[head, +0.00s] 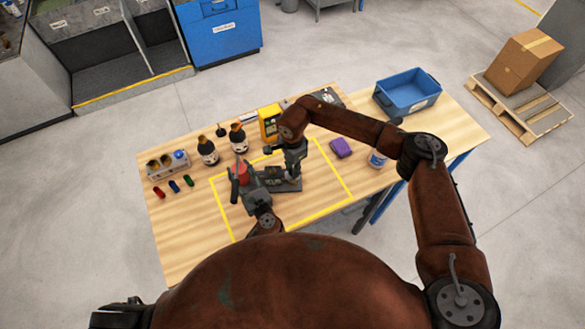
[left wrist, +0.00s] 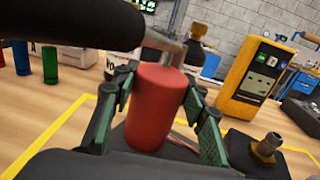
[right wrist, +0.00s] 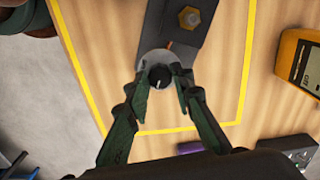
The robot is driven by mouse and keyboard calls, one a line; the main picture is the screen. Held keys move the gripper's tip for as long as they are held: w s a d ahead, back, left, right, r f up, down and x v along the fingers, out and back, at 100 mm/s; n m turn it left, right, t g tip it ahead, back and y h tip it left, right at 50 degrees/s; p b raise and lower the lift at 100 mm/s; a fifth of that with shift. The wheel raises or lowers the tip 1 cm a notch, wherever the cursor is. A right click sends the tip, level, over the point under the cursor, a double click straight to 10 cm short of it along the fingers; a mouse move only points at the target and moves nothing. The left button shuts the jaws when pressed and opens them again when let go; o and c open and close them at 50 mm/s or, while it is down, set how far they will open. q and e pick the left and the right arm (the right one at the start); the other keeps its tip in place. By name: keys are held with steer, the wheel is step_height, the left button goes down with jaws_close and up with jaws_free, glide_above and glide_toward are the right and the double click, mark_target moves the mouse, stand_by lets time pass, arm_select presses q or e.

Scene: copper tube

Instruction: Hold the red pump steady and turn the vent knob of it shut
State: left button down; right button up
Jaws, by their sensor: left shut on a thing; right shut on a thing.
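The red pump (head: 240,173) lies inside the yellow outline on the table, with a dark base and a brass fitting (left wrist: 268,147). Its red cylindrical body (left wrist: 158,108) is between the green-padded fingers of my left gripper (head: 243,177), which is shut on it. The black vent knob (right wrist: 160,77), with a small white mark, sits on a round grey part at the base's end. My right gripper (right wrist: 160,90) is shut on the knob from both sides. In the head view my right gripper (head: 294,178) hides the knob.
Two dark bottles (head: 208,151) and a yellow meter (head: 269,123) stand behind the pump. A purple block (head: 340,148) and a blue bin (head: 407,92) are at the right. The front left tabletop is clear.

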jaws_close()
steer(key=shift+m, duration=0.4)
steer(key=m, duration=0.4)
steer(key=shift+w, duration=0.1)
steer(key=m, duration=0.9)
steer(key=shift+w+m, duration=0.1)
steer(key=shift+m, duration=1.9)
